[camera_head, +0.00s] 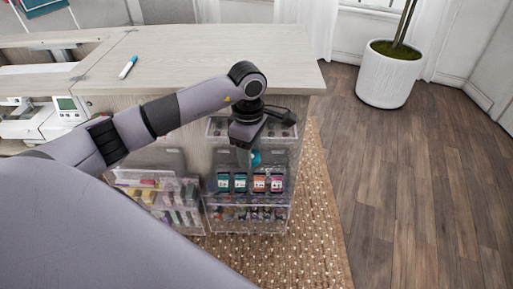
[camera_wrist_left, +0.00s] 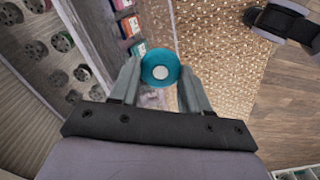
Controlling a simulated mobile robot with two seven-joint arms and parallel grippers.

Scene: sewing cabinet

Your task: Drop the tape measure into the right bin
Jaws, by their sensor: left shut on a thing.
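The tape measure (camera_wrist_left: 160,69) is a round teal disc with a pale centre. In the left wrist view it sits between the two fingertips of my left gripper (camera_wrist_left: 160,82), which is shut on it. In the head view the left gripper (camera_head: 248,157) points down in front of the cabinet side, and a teal edge of the tape measure (camera_head: 256,158) shows beside the fingers. The right bin (camera_head: 248,227) is clear plastic with several small items inside. It is low on the cabinet side, below the gripper.
A left clear bin (camera_head: 150,205) with colourful items is beside the right one. Several coloured packs (camera_head: 259,183) hang above the right bin. An upper clear tray (camera_head: 275,131) is near the gripper. A woven rug (camera_head: 310,245) and a white planter (camera_head: 386,80) are to the right.

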